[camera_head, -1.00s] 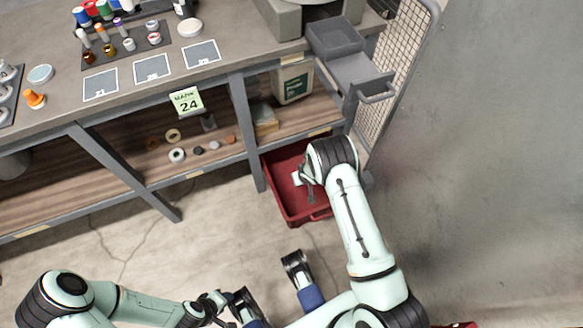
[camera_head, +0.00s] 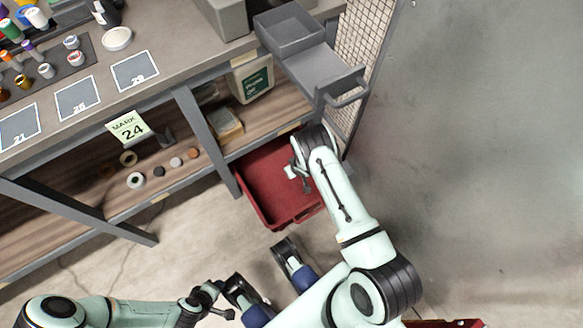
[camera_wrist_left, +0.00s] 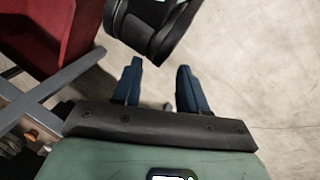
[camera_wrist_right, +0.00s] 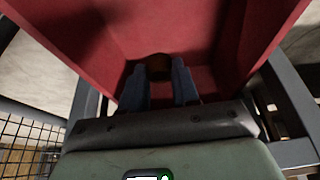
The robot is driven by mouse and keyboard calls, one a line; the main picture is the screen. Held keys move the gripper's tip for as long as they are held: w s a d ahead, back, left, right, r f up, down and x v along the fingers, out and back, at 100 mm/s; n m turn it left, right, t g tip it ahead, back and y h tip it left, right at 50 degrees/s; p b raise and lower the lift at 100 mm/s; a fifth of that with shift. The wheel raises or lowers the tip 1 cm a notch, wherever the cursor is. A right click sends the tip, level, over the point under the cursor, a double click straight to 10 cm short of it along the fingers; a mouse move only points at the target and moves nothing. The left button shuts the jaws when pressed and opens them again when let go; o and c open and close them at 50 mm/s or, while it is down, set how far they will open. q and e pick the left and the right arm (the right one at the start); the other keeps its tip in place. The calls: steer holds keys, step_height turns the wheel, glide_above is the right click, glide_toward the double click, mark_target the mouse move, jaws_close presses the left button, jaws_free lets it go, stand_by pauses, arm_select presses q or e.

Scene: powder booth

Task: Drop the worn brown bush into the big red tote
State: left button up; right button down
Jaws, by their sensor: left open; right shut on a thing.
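The big red tote (camera_head: 262,199) stands on the floor by the bench's right leg, its inside partly covered by my right arm. It fills the top of the right wrist view (camera_wrist_right: 185,20). My right gripper (camera_head: 298,172) is over the tote, pointing into it. In the right wrist view its blue fingers are shut on a small dark brown bush (camera_wrist_right: 158,60) at their tips. Red tote surface shows around the bush; I cannot tell its height above the bottom. My left gripper (camera_wrist_left: 158,67) is open and empty above the floor, low in the head view.
Several small rings and plugs (camera_head: 160,172) lie on the bench's lower shelf, beside a white container (camera_head: 252,82). Another red edge (camera_head: 445,323) shows at bottom right.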

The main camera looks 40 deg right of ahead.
arm_select(q)
steer(key=w+a+f+t+b, duration=0.1)
steer(key=w+a+f+b, duration=0.1)
steer(key=w+f+b, duration=0.1)
steer(key=shift+w+a+f+y+b, duration=0.3)
steer(key=shift+w+a+f+y, duration=0.1)
steer(key=shift+f, duration=0.3)
arm_select(e)
step_height(320, 180, down, 6)
steer(key=shift+r, duration=0.1)
steer(key=c, duration=0.8)
jaws_free()
steer(key=shift+o, duration=0.2)
